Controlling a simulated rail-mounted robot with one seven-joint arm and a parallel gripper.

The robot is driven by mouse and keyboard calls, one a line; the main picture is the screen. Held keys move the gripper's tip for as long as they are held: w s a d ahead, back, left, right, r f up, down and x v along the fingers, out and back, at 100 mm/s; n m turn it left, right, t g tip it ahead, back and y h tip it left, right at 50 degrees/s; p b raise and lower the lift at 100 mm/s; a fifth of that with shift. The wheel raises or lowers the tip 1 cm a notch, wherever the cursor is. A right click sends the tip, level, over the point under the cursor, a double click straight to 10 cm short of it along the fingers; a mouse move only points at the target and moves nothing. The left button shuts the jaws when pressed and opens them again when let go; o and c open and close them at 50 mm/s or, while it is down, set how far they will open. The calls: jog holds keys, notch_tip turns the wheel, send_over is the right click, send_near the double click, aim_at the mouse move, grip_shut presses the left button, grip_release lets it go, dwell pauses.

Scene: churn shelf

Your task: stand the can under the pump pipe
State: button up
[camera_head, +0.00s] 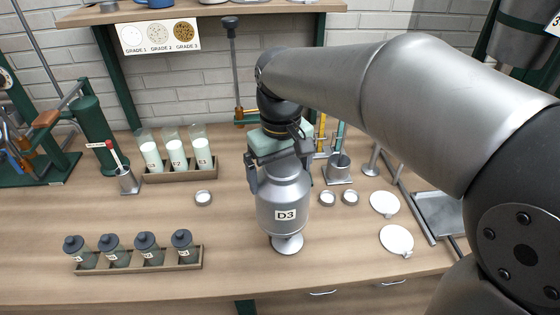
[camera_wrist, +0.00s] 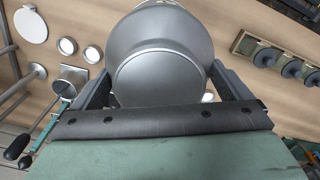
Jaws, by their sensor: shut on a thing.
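The can is a silver metal churn (camera_head: 283,205) labelled D3, with a narrowed neck. My gripper (camera_head: 280,165) is shut around its upper part and holds it upright over the middle of the bench. In the wrist view the can (camera_wrist: 160,75) sits between the two dark fingers of my gripper (camera_wrist: 163,95). A shiny round metal piece (camera_head: 287,244) shows directly below the can; I cannot tell whether the two touch. Behind, a tall rod with a black knob (camera_head: 231,50) meets a brass fitting (camera_head: 250,114). My arm hides part of that area, and I cannot make out the pump pipe's outlet.
A rack of dark-lidded jars (camera_head: 133,262) stands front left, and a rack of white-filled bottles (camera_head: 180,174) behind it. Small round tins (camera_head: 203,198) and white discs (camera_head: 396,240) lie around the can. A metal tray (camera_head: 440,213) is at right.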

jog(key=w+a+f+p, duration=0.2)
jog(key=w+a+f, duration=0.2)
jog(key=w+f, duration=0.5)
jog(key=shift+w+f, duration=0.25)
jog(key=shift+f, duration=0.85)
jog(key=shift+a, duration=0.1)
jog(key=shift+f, duration=0.15)
jog(key=o, duration=1.6)
jog(key=shift+f, duration=0.15)
